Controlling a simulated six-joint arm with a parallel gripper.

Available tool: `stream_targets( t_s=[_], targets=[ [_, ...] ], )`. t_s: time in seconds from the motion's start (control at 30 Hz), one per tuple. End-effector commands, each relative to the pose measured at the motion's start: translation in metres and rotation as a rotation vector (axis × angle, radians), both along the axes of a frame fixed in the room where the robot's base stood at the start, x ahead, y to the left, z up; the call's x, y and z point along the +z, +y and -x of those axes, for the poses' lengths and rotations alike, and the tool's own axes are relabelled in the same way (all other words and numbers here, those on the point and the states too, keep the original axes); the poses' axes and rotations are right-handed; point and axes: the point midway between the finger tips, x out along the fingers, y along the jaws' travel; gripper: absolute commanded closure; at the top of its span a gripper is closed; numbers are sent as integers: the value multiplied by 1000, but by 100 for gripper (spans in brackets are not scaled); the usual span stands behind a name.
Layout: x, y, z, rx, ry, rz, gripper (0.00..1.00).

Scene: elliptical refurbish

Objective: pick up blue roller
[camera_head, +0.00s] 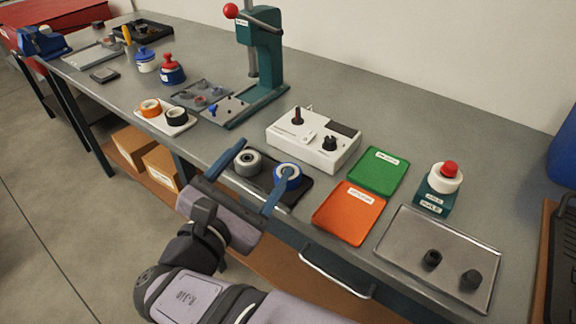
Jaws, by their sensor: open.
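The blue roller (294,180), with a blue rim and a pale centre, sits on the right part of a dark tray (266,184) near the front edge of the bench. A grey roller (247,162) sits to its left on the same tray. My gripper (263,156) is open, with its two blue fingers wide apart. The right fingertip overlaps the blue roller in the picture and hides part of it. The left finger is just left of the grey roller. I cannot tell whether either finger touches a roller. Nothing is held.
A white control box (315,142) stands behind the dark tray. Green (379,170) and orange (350,213) trays lie to the right. A green press (262,60) and a tray with orange and black rings (165,117) are behind left. A metal tray (430,235) lies front right.

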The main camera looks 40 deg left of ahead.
Motion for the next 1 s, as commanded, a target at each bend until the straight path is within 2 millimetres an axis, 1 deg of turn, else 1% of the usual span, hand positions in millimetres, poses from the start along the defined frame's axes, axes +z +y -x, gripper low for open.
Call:
stream_targets(
  t_s=[0.03, 0.2, 0.3, 0.4, 0.57, 0.8, 1.0],
  targets=[
    [-3, 0, 0, 2, -45, 99, 33],
    [-43, -9, -4, -7, -90, 300, 33],
    [-61, -16, -6, -14, -92, 367, 33],
    [-71, -19, -7, -18, -92, 400, 33],
    [-75, -20, -9, -19, -91, 409, 33],
    [-75, -17, -26, -21, -90, 407, 33],
    [-75, -16, -30, -20, -91, 407, 33]
  ],
)
